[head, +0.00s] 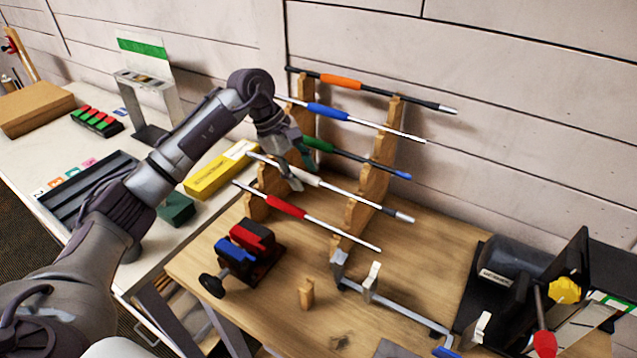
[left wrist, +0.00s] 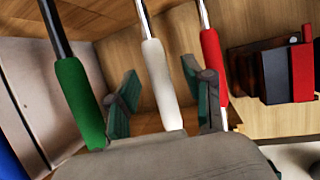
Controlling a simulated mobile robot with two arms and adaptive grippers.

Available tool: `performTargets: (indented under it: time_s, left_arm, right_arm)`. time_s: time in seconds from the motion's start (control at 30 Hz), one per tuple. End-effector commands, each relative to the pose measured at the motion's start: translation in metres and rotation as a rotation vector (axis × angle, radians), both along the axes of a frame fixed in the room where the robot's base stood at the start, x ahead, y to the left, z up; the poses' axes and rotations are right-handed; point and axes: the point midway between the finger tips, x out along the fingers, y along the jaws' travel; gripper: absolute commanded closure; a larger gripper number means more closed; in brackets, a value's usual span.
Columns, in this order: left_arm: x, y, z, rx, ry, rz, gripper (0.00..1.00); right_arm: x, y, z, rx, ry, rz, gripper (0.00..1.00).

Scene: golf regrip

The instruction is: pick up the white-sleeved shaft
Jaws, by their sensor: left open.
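The white-sleeved shaft (head: 350,194) lies slanted across the wooden rack (head: 365,200), between the green-sleeved shaft (head: 368,165) above it and the red-sleeved shaft (head: 286,206) below it. My left gripper (head: 302,177) is over the white sleeve, partly hiding it in the head view. In the left wrist view the white sleeve (left wrist: 160,83) lies between the two open, green-padded fingers (left wrist: 165,98), with a gap visible on both sides. The green sleeve (left wrist: 78,98) is outside one finger, and the red sleeve (left wrist: 213,60) is close to the other. My right gripper is not in view.
Blue-sleeved (head: 328,111) and orange-sleeved (head: 341,80) shafts rest higher on the rack. A red-and-blue vise (head: 243,250) stands below on the wooden bench (head: 420,310). A yellow box (head: 222,170) lies left of the rack. Black machinery (head: 515,265) is at the right.

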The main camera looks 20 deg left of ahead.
Motion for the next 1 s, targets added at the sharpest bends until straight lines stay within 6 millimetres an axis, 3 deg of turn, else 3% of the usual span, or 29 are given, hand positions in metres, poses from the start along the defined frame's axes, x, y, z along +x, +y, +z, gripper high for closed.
performTargets:
  time_s: [0.4, 0.7, 1.0]
  left_arm:
    - [-0.0001, 0.0, -0.0012, 0.0, 0.0, 0.0, 0.48]
    - [-0.0001, 0.0, -0.0012, 0.0, 0.0, 0.0, 0.98]
    - [0.0, 0.0, -0.0008, 0.0, 0.0, 0.0, 1.0]
  right_arm:
    - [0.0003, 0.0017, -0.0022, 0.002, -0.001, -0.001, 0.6]
    - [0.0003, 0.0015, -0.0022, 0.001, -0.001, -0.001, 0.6]
    - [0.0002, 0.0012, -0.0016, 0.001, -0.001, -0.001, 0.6]
